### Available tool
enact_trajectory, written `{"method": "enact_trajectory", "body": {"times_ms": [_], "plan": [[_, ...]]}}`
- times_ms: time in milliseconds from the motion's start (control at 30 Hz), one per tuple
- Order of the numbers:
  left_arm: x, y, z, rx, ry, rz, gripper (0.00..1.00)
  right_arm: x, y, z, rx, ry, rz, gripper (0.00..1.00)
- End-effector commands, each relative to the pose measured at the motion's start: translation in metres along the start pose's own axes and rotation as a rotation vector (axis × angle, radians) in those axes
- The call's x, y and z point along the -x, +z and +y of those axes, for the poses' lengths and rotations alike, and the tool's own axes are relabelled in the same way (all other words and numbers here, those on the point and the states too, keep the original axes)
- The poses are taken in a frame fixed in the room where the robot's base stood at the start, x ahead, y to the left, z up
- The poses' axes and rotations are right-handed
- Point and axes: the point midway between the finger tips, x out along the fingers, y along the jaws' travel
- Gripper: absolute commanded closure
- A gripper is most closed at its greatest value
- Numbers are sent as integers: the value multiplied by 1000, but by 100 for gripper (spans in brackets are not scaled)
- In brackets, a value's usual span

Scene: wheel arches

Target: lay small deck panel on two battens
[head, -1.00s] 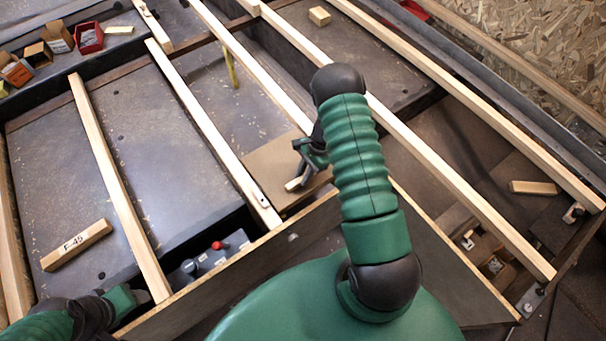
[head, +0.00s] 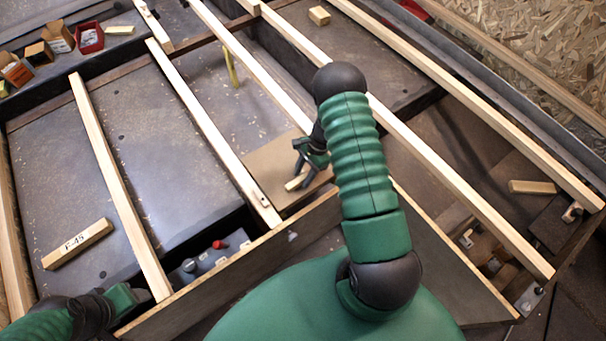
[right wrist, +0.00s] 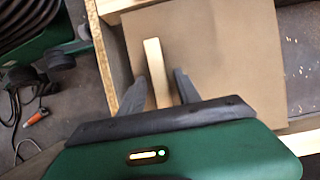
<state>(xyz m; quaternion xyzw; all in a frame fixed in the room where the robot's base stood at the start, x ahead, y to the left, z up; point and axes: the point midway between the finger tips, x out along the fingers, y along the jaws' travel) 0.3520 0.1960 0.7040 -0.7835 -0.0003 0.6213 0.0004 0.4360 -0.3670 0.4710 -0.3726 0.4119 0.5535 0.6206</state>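The small deck panel is a flat brown board (head: 262,172) between two pale battens, the left one (head: 205,130) and the right one (head: 240,55). I cannot tell whether its edges rest on them. It fills much of the right wrist view (right wrist: 225,60). A pale wooden grip block (right wrist: 153,60) stands on it. My right gripper (right wrist: 160,75) is open, its two dark fingers either side of the block with small gaps. In the head view my right gripper (head: 307,172) is at the block, and my arm hides the panel's right part. My left gripper (head: 138,296) is low at the left, its fingers unclear.
Small boxes (head: 57,40) and a red bin (head: 89,38) stand at the back left. A plywood edge (head: 230,259) runs along the front. More battens (head: 118,185) cross the frame, with open bays between.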

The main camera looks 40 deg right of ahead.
Motion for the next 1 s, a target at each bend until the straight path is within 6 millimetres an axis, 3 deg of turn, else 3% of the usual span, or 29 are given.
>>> {"method": "enact_trajectory", "body": {"times_ms": [300, 433, 800, 1000], "plan": [[0, 0, 0, 0, 0, 0, 38, -1, -1, 1, -1, 2, 0, 55], [5, -1, 0, 0, 0, 0, 38, 12, 0, 0, -2, 1, 1, 55], [34, -8, 0, 0, 0, 0, 38, 116, 0, -1, -2, -2, 1, 55], [43, -10, 0, 0, 0, 0, 38, 156, -1, -1, -1, 0, 1, 55]]}}
